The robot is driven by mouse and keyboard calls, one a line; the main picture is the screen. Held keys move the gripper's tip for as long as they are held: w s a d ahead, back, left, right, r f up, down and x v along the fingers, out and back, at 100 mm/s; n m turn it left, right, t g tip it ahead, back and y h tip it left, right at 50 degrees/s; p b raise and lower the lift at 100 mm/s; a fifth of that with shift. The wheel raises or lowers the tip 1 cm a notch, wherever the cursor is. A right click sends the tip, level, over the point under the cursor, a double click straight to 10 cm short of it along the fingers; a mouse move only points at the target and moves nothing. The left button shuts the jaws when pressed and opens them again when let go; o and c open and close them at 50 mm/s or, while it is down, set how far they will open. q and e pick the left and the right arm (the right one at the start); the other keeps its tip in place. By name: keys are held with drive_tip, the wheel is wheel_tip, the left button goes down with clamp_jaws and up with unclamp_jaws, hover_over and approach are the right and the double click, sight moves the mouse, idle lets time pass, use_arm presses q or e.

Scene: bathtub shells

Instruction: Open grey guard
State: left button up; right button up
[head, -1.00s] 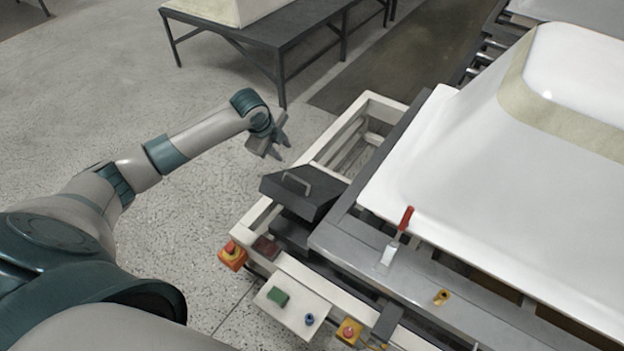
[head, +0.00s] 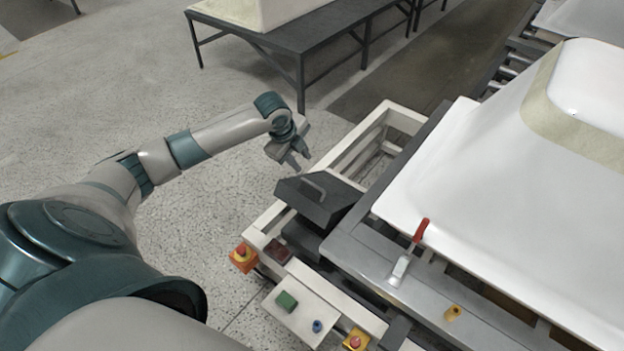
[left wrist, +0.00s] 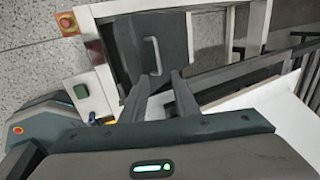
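The grey guard (head: 318,199) is a dark grey box-shaped cover with a light grey handle (head: 314,184) on top. It sits on the near left part of the machine frame. In the left wrist view the guard (left wrist: 163,57) and its handle (left wrist: 152,55) lie just beyond my fingertips. My left gripper (head: 297,164) is above and behind the guard in the head view, apart from the handle. Its two fingers show in the left wrist view (left wrist: 160,84), spread with an empty gap between them. My right gripper is not in view.
A white bathtub shell (head: 480,200) fills the right side of the machine. A red-handled clamp (head: 410,252), an orange emergency stop (head: 243,257) and a panel with a green button (head: 286,301) are near the guard. A dark table (head: 300,45) stands behind. The floor at left is clear.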

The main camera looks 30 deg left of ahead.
use_arm(q)
drive_tip(key=p, duration=0.2)
hover_over(312, 194)
wheel_tip(312, 194, down, 14)
drive_tip(key=shift+w+a, duration=0.1)
drive_tip(key=shift+w, duration=0.05)
clamp_jaws()
drive_tip(key=shift+r, duration=0.1)
idle(1.4)
